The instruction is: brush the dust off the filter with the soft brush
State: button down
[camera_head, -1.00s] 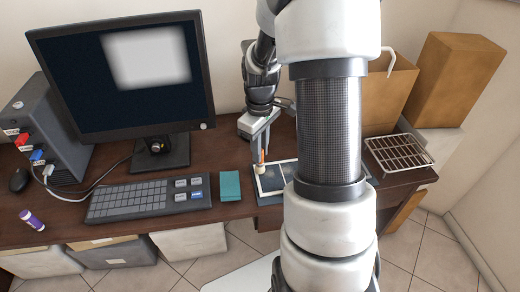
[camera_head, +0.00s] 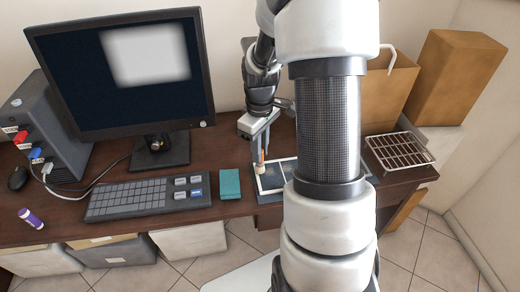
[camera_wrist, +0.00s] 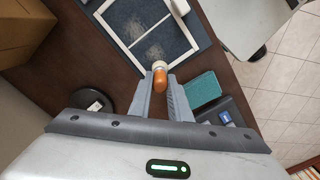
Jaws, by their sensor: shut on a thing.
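My gripper (camera_wrist: 161,98) is shut on the soft brush (camera_wrist: 160,78), which has an orange handle and a pale collar. In the head view the brush (camera_head: 260,171) points down at the left edge of the filter; I cannot tell whether it touches. The filter (camera_wrist: 191,43) has a white frame and two dark panels. Pale dust patches lie on both panels in the wrist view. The filter also shows in the head view (camera_head: 272,179), with its right part hidden behind my arm. A pale round piece (camera_wrist: 180,7) sits at the frame's far edge.
The filter lies on a dark blue-grey mat (camera_wrist: 198,25). A teal block (camera_head: 230,184) and the keyboard (camera_head: 140,199) are to its left. A wire rack (camera_head: 400,153) and cardboard boxes (camera_head: 455,78) stand right. A black round object (camera_wrist: 92,102) is near my gripper.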

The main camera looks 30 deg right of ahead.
jog(key=shift+f, duration=0.2)
jog(key=shift+d, duration=0.1)
jog(key=shift+s+d+r, duration=0.1)
jog(key=shift+s+d, duration=0.1)
jog(key=shift+d, duration=0.35)
jog(key=shift+s+d+r, duration=0.1)
jog(key=shift+s+d, duration=0.05)
jog(key=shift+d, duration=0.4)
jog(key=shift+s+d+f+p, duration=0.15)
jog(key=shift+s+d, duration=0.1)
jog(key=shift+d, duration=0.6)
jog(key=shift+s+d+f+p, duration=0.1)
jog(key=shift+s+d, duration=0.2)
jog(key=shift+d, duration=0.6)
jog(key=shift+s+d+f+p, duration=0.15)
jog(key=shift+s+d, duration=0.1)
jog(key=shift+d, duration=0.6)
jog(key=shift+s+d+r, duration=0.1)
jog(key=shift+s+d, duration=0.1)
jog(key=shift+d, duration=0.4)
jog(key=shift+s+d+r, duration=0.1)
jog(key=shift+s+d, duration=0.1)
jog(key=shift+d, duration=0.4)
jog(key=shift+r+p, duration=0.1)
jog(key=shift+p, duration=0.3)
jog(key=shift+w, duration=0.1)
